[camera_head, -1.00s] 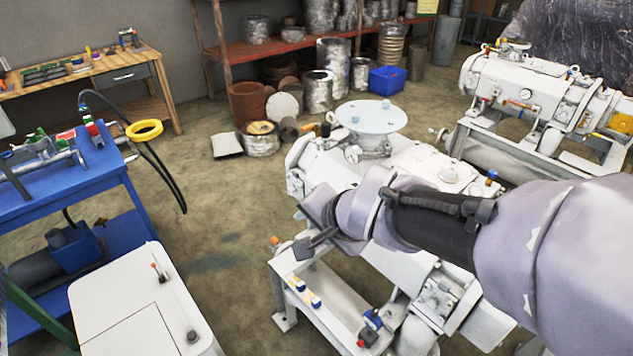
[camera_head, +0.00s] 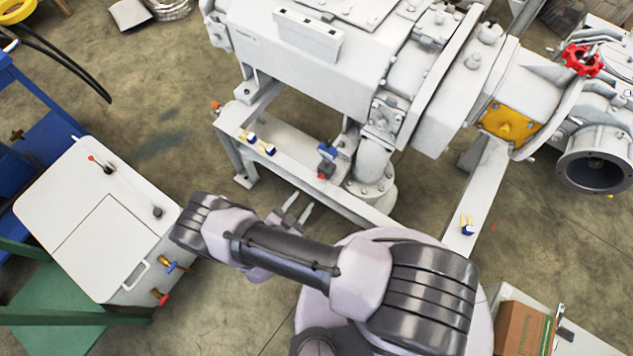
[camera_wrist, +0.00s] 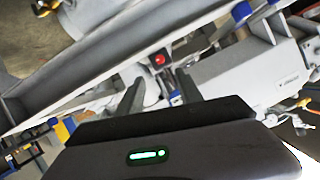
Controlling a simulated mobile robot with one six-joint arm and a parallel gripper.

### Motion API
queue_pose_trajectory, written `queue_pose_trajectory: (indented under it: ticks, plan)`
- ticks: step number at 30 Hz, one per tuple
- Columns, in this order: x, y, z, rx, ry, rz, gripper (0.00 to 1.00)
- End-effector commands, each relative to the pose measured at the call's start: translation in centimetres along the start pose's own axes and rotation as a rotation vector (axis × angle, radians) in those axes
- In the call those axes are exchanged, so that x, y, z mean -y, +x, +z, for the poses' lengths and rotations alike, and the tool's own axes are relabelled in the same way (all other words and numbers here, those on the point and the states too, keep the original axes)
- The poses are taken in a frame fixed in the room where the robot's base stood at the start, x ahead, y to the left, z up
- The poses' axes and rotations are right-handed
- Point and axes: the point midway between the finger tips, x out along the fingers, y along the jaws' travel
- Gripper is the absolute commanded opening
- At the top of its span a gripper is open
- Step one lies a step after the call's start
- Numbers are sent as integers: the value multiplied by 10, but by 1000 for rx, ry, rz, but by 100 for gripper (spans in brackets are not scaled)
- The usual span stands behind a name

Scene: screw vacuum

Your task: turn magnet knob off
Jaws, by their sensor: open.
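A small dark block with a round red knob (camera_wrist: 159,60) shows in the wrist view, just beyond my fingertips. In the head view a small red and dark piece (camera_head: 324,171) sits below a blue part (camera_head: 328,151) on the frame of the white machine; it looks like the same knob. Its setting is too small to read. My gripper (camera_head: 299,209) is below and left of it in the head view, apart from it, with its fingers pointing up toward the frame. In the wrist view my gripper (camera_wrist: 160,93) is open and empty, the knob showing between and beyond its fingers.
The white machine (camera_head: 300,75) and its frame rail fill the upper middle. A white cabinet (camera_head: 95,225) stands at left, with blue and red valves (camera_head: 160,297) on its side. A cardboard box (camera_head: 523,328) lies at lower right. Bare floor (camera_head: 250,315) shows below the arm.

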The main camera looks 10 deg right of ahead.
Motion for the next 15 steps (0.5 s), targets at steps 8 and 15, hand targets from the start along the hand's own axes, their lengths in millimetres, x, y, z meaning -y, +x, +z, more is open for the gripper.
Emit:
queue_pose_trajectory:
  ticks: [8,15]
  plan:
    - [-2,84,4,0,1,5,43]
    - [0,114,2,2,1,2,43]
